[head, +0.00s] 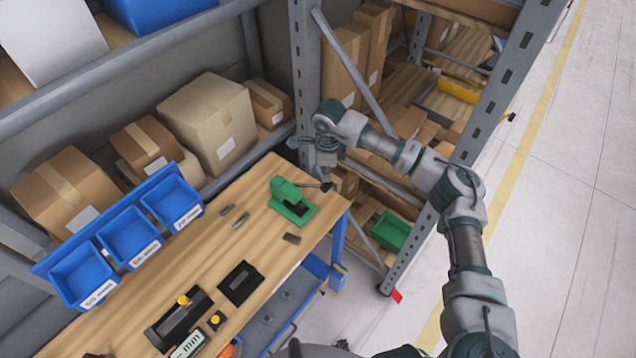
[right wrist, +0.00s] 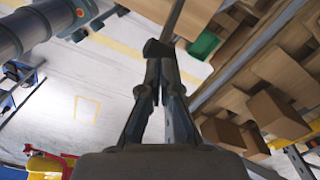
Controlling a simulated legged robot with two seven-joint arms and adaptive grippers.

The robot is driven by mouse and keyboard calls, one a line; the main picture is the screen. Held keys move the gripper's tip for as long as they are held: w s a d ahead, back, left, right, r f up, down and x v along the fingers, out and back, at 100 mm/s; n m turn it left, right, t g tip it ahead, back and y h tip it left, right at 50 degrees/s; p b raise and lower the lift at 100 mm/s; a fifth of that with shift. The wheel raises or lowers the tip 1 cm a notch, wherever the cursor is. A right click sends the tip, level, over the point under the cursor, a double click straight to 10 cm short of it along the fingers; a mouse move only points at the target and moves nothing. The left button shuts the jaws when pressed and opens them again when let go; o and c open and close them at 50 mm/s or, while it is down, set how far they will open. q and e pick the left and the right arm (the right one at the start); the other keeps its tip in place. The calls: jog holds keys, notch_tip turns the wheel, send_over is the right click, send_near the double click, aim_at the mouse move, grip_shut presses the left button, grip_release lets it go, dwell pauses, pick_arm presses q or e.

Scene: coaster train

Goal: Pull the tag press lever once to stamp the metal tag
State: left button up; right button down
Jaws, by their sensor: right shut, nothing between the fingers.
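The green tag press (head: 287,193) stands at the far right end of the wooden workbench. Its dark lever (head: 311,185) sticks out to the right from its top. My right gripper (head: 326,180) points down just right of the press, its fingertips at the lever's outer end; I cannot tell whether they touch. In the right wrist view the right gripper (right wrist: 162,62) is shut, with a dark blunt shape at its tips. A dark patch lies on the press base; I cannot tell whether it is the metal tag. My left gripper is not in view.
Small grey pieces (head: 240,220) and a dark flat piece (head: 292,238) lie near the press. Blue bins (head: 129,238) line the bench's back edge. A black plate (head: 241,283) lies nearer. A rack post (head: 303,80) stands close behind my right gripper.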

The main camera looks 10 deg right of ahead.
jog(key=shift+f, duration=0.15)
dwell(0.4)
jog(key=shift+s+d+f+b, duration=0.1)
jog(key=shift+s+f+b, duration=0.05)
jog(key=shift+f+b, duration=0.6)
jog(key=shift+s+d+f+b, duration=0.1)
jog(key=shift+f+b, duration=0.4)
jog(key=shift+f, duration=0.5)
jog(key=shift+s+d+f+b, duration=0.1)
jog(key=shift+s+f+b, duration=0.05)
jog(key=shift+f+b, duration=0.6)
jog(key=shift+f, duration=0.25)
jog(key=shift+s+d+f+b, duration=0.2)
jog(key=shift+f+b, duration=0.2)
jog(key=shift+f, duration=0.25)
jog(key=shift+s+d+f+b, duration=0.15)
jog(key=shift+f+b, duration=0.25)
jog(key=shift+f, duration=0.3)
notch_tip(320, 180, up, 11)
jog(key=p, duration=0.6)
send_over(329, 185)
jog(key=s, duration=0.1)
jog(key=shift+s+d+r, duration=0.15)
jog(key=shift+d+r, duration=0.05)
jog(key=shift+d, duration=0.25)
